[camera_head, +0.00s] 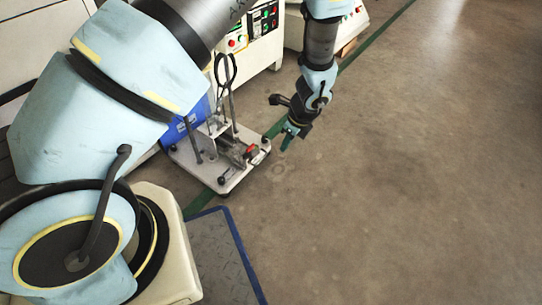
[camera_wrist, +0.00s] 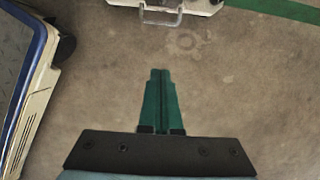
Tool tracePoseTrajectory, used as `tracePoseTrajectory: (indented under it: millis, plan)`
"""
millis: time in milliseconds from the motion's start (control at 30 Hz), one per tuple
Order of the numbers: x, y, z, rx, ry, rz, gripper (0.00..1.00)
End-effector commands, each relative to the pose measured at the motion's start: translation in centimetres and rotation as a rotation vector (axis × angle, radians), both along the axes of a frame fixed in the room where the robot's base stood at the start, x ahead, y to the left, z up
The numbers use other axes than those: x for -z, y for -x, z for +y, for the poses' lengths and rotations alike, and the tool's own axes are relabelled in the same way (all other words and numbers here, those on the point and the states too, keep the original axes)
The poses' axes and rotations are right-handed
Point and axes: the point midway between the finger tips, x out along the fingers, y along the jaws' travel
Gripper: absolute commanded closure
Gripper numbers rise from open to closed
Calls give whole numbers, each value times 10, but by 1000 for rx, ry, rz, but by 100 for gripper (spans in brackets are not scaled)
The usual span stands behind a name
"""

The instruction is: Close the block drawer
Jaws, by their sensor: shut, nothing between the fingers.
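My gripper (camera_head: 289,138) has green fingers. It hangs above the concrete floor, just right of a low white wheeled platform (camera_head: 213,183). The wrist view shows the fingers (camera_wrist: 160,72) pressed together and empty, pointing toward a white edge (camera_wrist: 209,6) with a metal loop handle (camera_wrist: 160,19) at the top. The fingers are apart from the handle in the picture. I cannot pick out a block drawer for certain, nor tell whether the handle belongs to one.
The platform carries a metal fixture with a red part (camera_head: 250,151). A blue object (camera_head: 185,127) stands behind it, and a machine with a button panel (camera_head: 262,22) is farther back. A blue-edged grey plate (camera_head: 216,250) lies in front. Floor to the right is clear.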

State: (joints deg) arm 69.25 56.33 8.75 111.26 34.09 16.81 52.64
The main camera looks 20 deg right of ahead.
Motion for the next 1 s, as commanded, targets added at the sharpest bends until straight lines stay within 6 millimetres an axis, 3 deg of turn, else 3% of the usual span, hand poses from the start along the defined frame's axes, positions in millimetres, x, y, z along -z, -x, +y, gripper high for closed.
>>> tracePoseTrajectory:
  millis: [533,700,1000]
  plan:
    - [99,-24,15,-1,-1,0,100]
    - [100,-46,27,-6,1,-1,100]
    - [100,-58,34,-3,2,0,100]
